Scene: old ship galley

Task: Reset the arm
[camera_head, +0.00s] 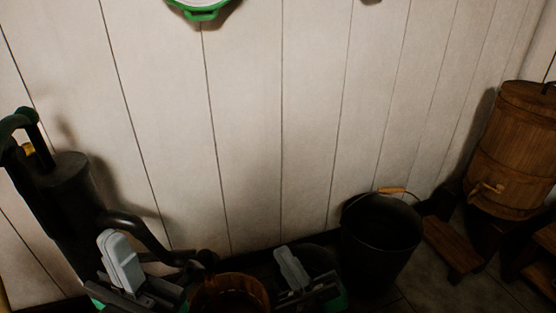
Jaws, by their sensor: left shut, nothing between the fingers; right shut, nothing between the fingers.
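My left gripper (150,292) is at the lower left, in front of a dark pump-like fixture. It is shut and empty. My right gripper (312,291) is at the bottom, right of the middle. It is shut and empty, with a dark rounded shape behind it. Only the end parts of both arms show at the lower edge of the view.
A black pump (75,205) stands at the left. A wooden bucket (230,292) is low between my grippers. A black bucket (379,245) stands right of my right gripper. A wooden barrel (515,150) with a tap and a wooden step (452,245) are at the right.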

